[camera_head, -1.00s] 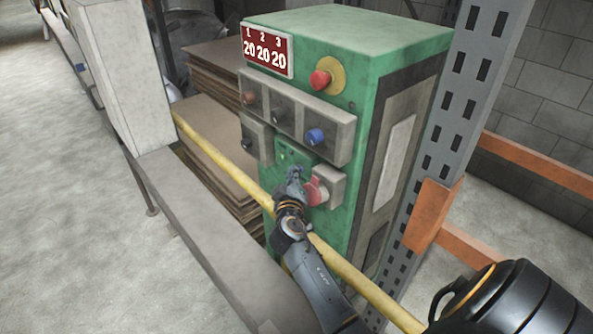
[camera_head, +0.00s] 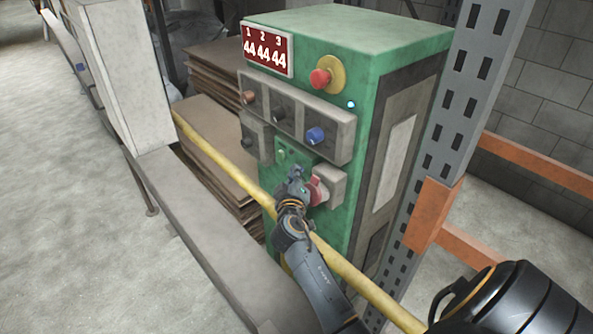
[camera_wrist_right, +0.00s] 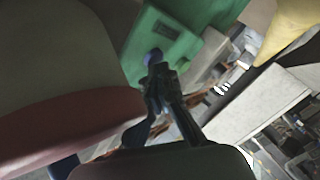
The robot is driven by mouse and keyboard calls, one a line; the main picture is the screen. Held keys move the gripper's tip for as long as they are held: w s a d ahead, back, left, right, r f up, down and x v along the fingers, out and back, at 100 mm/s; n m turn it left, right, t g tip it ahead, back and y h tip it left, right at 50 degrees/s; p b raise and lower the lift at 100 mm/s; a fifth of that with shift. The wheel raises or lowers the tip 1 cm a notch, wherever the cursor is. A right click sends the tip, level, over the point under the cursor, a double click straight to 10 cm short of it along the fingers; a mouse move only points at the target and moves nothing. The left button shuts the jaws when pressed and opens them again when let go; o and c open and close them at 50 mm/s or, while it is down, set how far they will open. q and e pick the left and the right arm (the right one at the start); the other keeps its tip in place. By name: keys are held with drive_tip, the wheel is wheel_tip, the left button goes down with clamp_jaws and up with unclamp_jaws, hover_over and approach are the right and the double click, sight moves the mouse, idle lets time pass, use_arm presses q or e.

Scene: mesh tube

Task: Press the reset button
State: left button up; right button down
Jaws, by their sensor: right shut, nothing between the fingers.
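The green control cabinet (camera_head: 350,215) has a red display (camera_head: 268,52) reading 44 under each of 1, 2 and 3. No label marks any reset button legibly. My right gripper (camera_head: 295,178) is shut and empty, its tips just below a small green button plate (camera_head: 290,153), beside a red rotary switch (camera_head: 318,192). My left gripper is not in view.
A blue knob (camera_head: 315,136) and a red mushroom button (camera_head: 320,79) are higher on the front. A lit indicator (camera_head: 351,104) shows at right. A yellow rail (camera_head: 232,172) crosses before the cabinet. A grey perforated post (camera_head: 460,105) stands at right.

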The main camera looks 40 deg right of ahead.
drive_tip(key=a+b, duration=0.2)
drive_tip(key=a, duration=0.4)
drive_tip(key=shift+s, duration=0.3)
drive_tip(key=shift+f, duration=0.15)
idle(0.6)
